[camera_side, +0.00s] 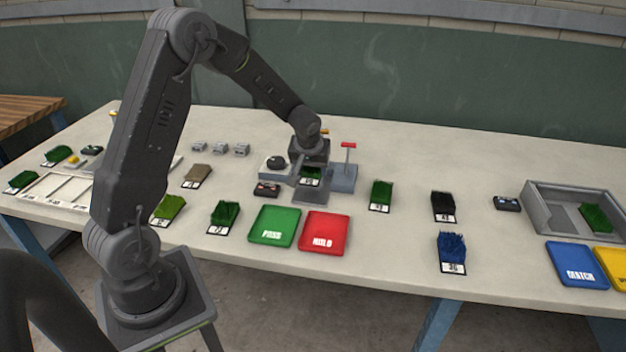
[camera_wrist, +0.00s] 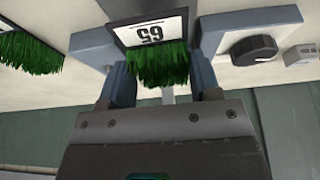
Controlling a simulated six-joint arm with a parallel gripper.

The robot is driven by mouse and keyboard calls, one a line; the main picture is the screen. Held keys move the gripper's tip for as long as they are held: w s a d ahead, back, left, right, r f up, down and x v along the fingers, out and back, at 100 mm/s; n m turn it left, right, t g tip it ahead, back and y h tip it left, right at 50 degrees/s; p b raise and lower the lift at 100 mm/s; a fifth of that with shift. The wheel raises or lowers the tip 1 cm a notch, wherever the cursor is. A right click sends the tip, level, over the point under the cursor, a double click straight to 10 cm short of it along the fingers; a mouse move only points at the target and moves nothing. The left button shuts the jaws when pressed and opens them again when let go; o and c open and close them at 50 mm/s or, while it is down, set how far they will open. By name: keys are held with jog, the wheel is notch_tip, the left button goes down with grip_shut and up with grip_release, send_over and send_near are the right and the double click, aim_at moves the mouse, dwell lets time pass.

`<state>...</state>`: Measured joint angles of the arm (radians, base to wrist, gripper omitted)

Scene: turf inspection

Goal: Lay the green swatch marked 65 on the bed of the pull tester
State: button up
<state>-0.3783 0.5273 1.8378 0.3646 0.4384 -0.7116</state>
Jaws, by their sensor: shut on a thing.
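The green swatch marked 65 (camera_wrist: 158,62) is between the fingers of my gripper (camera_wrist: 160,82), its label upside down in the wrist view. My gripper is shut on it. In the side view my gripper (camera_side: 310,168) is low over the pull tester (camera_side: 342,178), and the swatch (camera_side: 311,178) shows small between the tester's grey parts. The tester's grey body also shows on both sides of the swatch in the wrist view (camera_wrist: 222,32). The bed is mostly hidden under the swatch; I cannot tell whether they touch.
The tester's red T-handle (camera_side: 348,146) stands close right of my gripper, and a black knob (camera_side: 276,162) is on its left. Green PASS (camera_side: 262,240) and red HOLD (camera_side: 338,228) trays lie in front. Other swatches, including a green one (camera_side: 380,193), lie around.

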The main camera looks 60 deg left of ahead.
aim_at(313, 189)
jog(key=shift+w+f, duration=0.15)
jog(key=shift+f, duration=1.95)
jog(key=shift+f, duration=0.15)
jog(key=o, duration=0.6)
jog(key=v, duration=1.2)
jog(key=s+d+r+m+t, duration=0.1)
jog(key=s+d+r+m, duration=0.2)
jog(key=s+d+r, duration=0.5)
jog(key=s+d+r+m+h, duration=0.1)
jog(key=s+d+r+m, duration=0.1)
jog(key=s, duration=0.5)
jog(key=s+d+r+m+t+h, duration=0.1)
jog(key=s+d+r+m+h, duration=0.1)
jog(key=s+d+m, duration=0.2)
jog(key=s+d, duration=0.2)
jog(key=d, duration=0.1)
jog(key=shift+s+d+r, duration=0.15)
jog(key=shift+s+d, duration=0.05)
jog(key=shift+s, duration=0.2)
